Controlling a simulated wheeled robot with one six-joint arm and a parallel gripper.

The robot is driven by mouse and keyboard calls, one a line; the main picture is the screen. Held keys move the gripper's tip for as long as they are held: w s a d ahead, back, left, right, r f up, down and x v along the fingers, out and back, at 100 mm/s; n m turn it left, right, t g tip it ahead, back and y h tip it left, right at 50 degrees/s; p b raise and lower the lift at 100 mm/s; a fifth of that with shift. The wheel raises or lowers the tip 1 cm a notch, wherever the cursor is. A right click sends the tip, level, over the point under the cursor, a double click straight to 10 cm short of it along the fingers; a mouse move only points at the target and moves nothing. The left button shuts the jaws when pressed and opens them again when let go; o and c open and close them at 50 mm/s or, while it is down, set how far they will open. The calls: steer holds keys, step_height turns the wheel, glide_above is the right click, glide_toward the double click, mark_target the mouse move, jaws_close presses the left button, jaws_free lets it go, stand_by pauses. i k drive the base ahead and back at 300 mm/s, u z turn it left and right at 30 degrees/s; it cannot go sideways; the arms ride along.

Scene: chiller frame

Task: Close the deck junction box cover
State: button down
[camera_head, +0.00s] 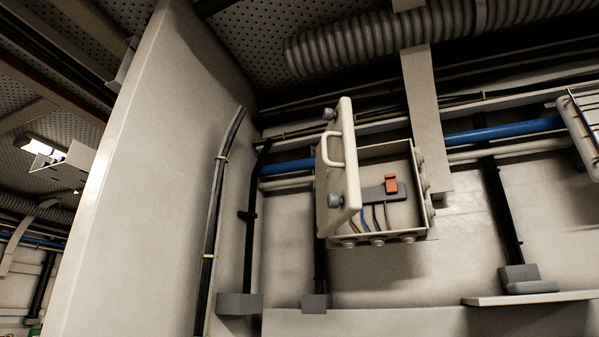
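The deck junction box (427,187) is a cream box fixed to the wall, right of the picture's middle. Its cover (347,119) is hinged at the left side and stands open, swung out from the wall. The cover carries a pale handle (334,150) and dark round knobs at its top and bottom. Inside the box I see an orange block (391,184) on a grey part, with blue and dark wires below it. Round glands line the bottom and right side. My gripper and arm are not in view.
A tall pale panel (150,170) stands on the left. Dark cables run down the wall beside the box. A blue pipe (505,130) passes behind it, and a ribbed duct (370,35) crosses above. A ledge (530,298) juts out at lower right.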

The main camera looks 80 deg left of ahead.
mark_target(336, 165)
steer(key=u, duration=4.1)
steer(key=k, duration=0.45)
steer(key=z, duration=0.45)
